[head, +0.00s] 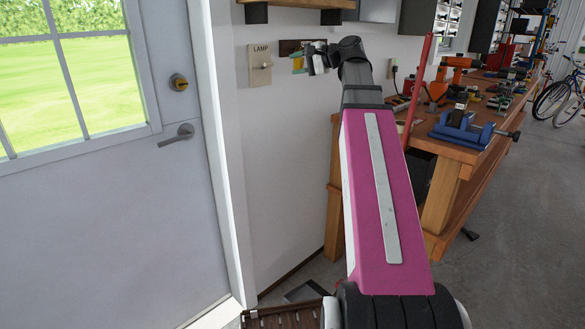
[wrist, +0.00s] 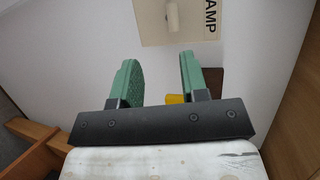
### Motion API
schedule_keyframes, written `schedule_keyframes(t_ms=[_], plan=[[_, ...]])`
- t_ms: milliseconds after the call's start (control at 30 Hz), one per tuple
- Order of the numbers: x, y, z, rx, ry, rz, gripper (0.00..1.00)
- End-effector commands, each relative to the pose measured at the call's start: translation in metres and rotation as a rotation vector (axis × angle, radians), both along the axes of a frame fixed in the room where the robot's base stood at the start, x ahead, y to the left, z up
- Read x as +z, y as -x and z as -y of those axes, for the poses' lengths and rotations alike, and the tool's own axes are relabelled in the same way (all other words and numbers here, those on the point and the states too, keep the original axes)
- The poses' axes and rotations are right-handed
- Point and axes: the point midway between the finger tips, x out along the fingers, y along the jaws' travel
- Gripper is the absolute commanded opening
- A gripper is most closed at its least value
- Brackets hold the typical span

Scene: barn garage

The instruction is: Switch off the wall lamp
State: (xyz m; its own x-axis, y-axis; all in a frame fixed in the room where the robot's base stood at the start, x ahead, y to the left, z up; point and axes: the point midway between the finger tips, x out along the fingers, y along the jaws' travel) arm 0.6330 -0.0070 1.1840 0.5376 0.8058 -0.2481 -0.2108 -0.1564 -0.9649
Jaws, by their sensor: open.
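A beige switch plate (head: 260,60) marked LAMP is on the white wall, just right of the door frame. Its small pale toggle (head: 266,66) sticks out; I cannot tell which way it is set. The wrist view shows the plate (wrist: 205,22) turned sideways, with the toggle (wrist: 172,16) beyond the fingertips. My gripper (head: 300,63) is to the right of the plate in the head view, apart from it. Its green fingers are open and empty in the wrist view (wrist: 157,70). The wall lamp itself is not in view.
A dark brown wall board (head: 288,46) is right of the switch, partly behind my gripper. A yellow item (wrist: 175,98) shows beside the right finger. A workbench (head: 455,150) with tools stands right. The grey door (head: 100,220) is left, with a handle (head: 178,136).

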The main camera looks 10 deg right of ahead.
Motion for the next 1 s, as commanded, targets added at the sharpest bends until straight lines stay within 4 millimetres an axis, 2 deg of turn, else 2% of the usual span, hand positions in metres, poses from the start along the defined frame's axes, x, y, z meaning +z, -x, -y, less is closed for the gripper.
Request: schedule_keyframes(t_ms=[33, 500, 1000], plan=[[-0.01, -0.002, -0.001, -0.002, 0.012, -0.006, 0.41], [-0.089, -0.015, -0.006, -0.017, 0.141, -0.052, 0.41], [-0.174, -0.018, -0.011, -0.012, 0.29, -0.103, 0.41]])
